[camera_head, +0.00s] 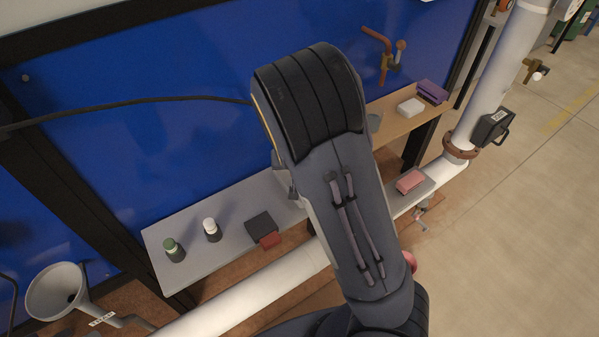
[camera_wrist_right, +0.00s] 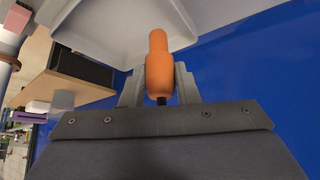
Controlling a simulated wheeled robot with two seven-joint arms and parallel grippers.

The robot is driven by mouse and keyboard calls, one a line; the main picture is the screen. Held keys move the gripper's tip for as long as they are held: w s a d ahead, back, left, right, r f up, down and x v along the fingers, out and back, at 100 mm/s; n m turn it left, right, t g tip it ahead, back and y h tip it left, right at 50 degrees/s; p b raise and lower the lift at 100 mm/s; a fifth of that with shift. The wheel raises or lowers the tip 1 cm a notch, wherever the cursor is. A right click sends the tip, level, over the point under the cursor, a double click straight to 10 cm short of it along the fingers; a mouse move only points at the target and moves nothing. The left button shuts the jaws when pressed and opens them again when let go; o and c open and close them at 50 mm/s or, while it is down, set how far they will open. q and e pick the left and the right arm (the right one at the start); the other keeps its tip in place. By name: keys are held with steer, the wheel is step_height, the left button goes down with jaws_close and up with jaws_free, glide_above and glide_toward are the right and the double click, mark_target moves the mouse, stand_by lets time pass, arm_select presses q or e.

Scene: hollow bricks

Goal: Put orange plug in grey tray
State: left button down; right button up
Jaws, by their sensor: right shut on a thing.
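The orange plug (camera_wrist_right: 159,66) is held between the two fingers of my right gripper (camera_wrist_right: 159,86) in the right wrist view, its narrower end pointing away from the gripper. A pale grey tray (camera_wrist_right: 105,32) with a raised rim shows beyond the plug at the top of that view; I cannot tell whether plug and tray touch. In the head view my right arm covers the plug, the tray and most of the gripper. My left gripper is in neither view.
In the head view a grey shelf (camera_head: 204,256) carries a green-capped jar (camera_head: 173,250), a white-capped jar (camera_head: 212,230) and a dark block (camera_head: 261,226). A pink block (camera_head: 411,181) and a wooden shelf (camera_head: 396,126) lie right of my arm. A blue panel (camera_head: 150,130) stands behind.

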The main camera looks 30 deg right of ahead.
steer(key=d+f, duration=0.1)
steer(key=w+f, duration=0.1)
steer(key=d+f, duration=0.1)
steer(key=shift+w+d+f, duration=0.25)
steer(key=shift+d+f, duration=0.1)
step_height(320, 180, down, 3)
steer(key=shift+a+r, duration=0.1)
steer(key=o, duration=1)
steer(key=shift+c, duration=0.2)
